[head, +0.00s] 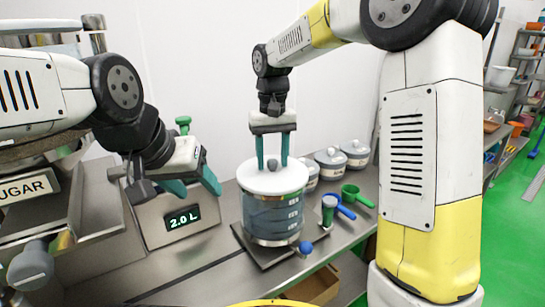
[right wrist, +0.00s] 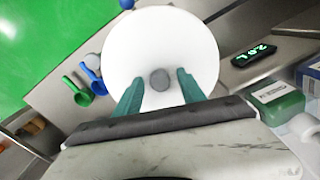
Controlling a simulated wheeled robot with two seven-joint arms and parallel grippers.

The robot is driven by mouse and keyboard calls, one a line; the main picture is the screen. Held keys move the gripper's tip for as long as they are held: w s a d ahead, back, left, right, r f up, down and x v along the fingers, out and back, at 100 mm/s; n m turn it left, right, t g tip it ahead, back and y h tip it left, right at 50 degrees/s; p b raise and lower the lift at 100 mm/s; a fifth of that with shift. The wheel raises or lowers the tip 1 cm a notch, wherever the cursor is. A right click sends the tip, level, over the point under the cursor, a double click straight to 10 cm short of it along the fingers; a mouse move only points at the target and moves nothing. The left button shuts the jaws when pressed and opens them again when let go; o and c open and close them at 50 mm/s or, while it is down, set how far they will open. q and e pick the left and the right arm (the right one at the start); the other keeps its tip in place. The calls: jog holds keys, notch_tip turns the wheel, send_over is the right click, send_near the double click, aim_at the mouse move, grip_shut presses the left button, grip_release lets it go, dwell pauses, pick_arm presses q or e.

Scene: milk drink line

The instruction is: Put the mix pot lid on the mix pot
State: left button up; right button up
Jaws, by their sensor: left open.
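The mix pot (head: 272,217) is a metal and blue-grey cylinder standing on a dark base on the steel counter. The white round mix pot lid (head: 255,181) lies level over its top and looks seated, though the rim contact is hard to see. My right gripper (head: 272,163) is above the lid with its green fingers apart, one on each side of the grey knob. In the right wrist view, gaps show between the knob and the fingers of my right gripper (right wrist: 160,86). The lid (right wrist: 140,50) hides the pot there. My left gripper (head: 193,184) is open and empty, left of the pot.
A display panel reading 2.0 L (head: 182,218) stands left of the pot. Lidded canisters (head: 331,166), a green scoop (head: 357,195) and a blue scoop (head: 340,207) lie to its right. A SUGAR dispenser (head: 30,188) is at far left. A cardboard box (head: 318,287) is below the counter.

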aim_at(272, 160)
notch_tip(272, 160, up, 12)
jog(key=f, duration=0.1)
jog(key=s+d+m+t+y, duration=0.1)
jog(key=s+d+t+y, duration=0.15)
jog(key=s+d, duration=0.7)
jog(key=s+d+f+t, duration=0.2)
jog(key=s+f, duration=0.1)
jog(key=s, duration=0.2)
jog(key=s+d+f+m+t, duration=0.1)
jog(key=s+d+f, duration=0.1)
jog(key=s, duration=0.3)
jog(key=shift+s+d+f+m+t, duration=0.3)
jog(key=shift+s+d+f+t, duration=0.1)
jog(key=shift+f, duration=0.4)
